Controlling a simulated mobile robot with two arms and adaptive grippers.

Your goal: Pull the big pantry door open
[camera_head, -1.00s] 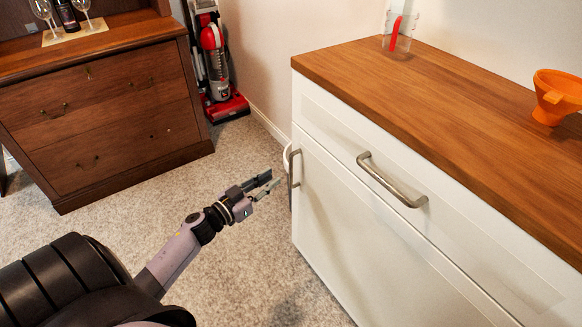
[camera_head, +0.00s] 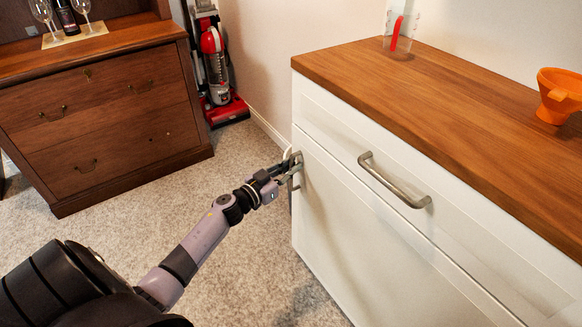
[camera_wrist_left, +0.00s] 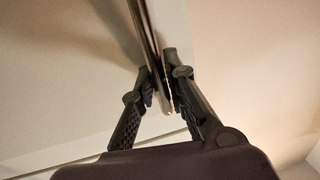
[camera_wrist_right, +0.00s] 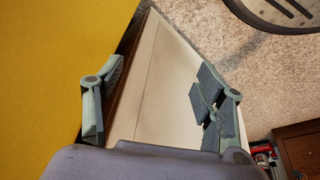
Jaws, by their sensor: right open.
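The big pantry door (camera_head: 360,235) is the white panel below the drawer of the white cabinet; it looks closed. Its upright metal handle (camera_head: 297,172) is near the door's upper left corner. My left gripper (camera_head: 287,170) is at this handle. In the left wrist view, the handle (camera_wrist_left: 147,30) passes between the two fingers of the left gripper (camera_wrist_left: 160,90), which are closed in around it. My right gripper (camera_wrist_right: 158,100) shows only in its wrist view; it is open, with nothing between its fingers.
The drawer with its metal handle (camera_head: 393,182) sits above the door. A brown dresser (camera_head: 105,120) and red vacuum (camera_head: 215,75) stand behind. Carpet (camera_head: 240,250) is clear before the door.

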